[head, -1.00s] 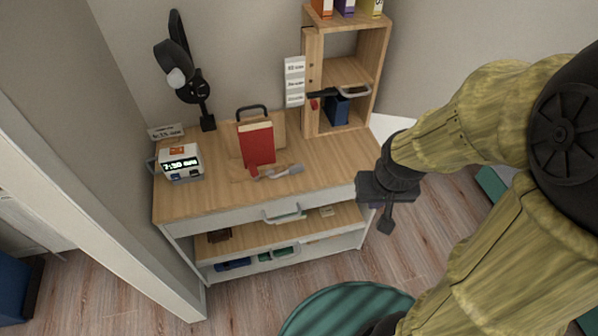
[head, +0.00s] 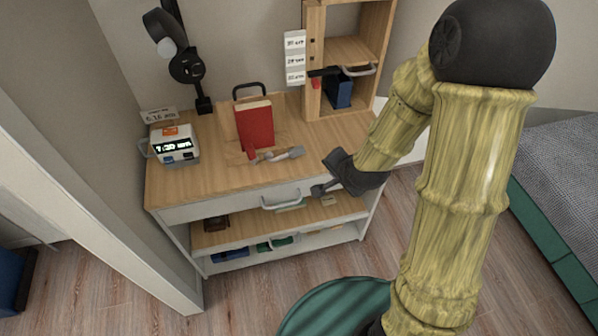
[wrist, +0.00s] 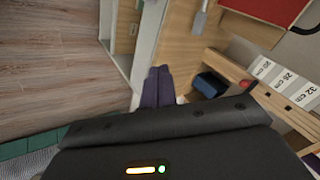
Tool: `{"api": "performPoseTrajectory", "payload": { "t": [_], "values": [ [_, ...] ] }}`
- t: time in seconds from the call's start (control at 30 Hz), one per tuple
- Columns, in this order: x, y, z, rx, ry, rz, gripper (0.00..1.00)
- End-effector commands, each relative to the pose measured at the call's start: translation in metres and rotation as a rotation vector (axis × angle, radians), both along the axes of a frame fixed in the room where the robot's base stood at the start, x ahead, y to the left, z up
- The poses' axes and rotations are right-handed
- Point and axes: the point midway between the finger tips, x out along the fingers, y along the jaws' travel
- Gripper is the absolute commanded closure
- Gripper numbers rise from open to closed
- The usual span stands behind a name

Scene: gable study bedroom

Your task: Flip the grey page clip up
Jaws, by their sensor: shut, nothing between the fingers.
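A red book (head: 255,124) leans upright on a wooden book stand (head: 281,108) with a black handle, on the desk. The grey page clip (head: 287,154) lies low in front of the book's foot, pointing right. In the wrist view, a grey bar (wrist: 199,20) at the top, beside the red book (wrist: 266,8), looks like this clip. My gripper (head: 318,190) is at the desk's front right edge, to the right of and nearer than the clip, and apart from it. Its dark fingers (wrist: 157,84) are together and empty in the wrist view.
The desk (head: 190,184) has a drawer handle (head: 283,203) sticking out in front. A clock (head: 174,147) and headphone stand (head: 203,104) are at the left. A wooden shelf unit (head: 313,100) with a dark blue box (head: 338,92) stands back right. The desk's right part is clear.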

Motion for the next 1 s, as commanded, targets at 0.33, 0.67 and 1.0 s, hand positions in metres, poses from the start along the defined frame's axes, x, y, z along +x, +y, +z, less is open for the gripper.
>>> {"api": "performPoseTrajectory", "payload": {
  "t": [0.33,0.67,1.0],
  "values": [
    [0.044,0.060,-0.098,0.728,-0.112,-0.531,1.00],
    [0.058,0.078,-0.139,1.495,-0.115,-0.977,1.00],
    [0.059,0.075,-0.136,1.658,-0.114,-1.052,1.00]
  ]
}}
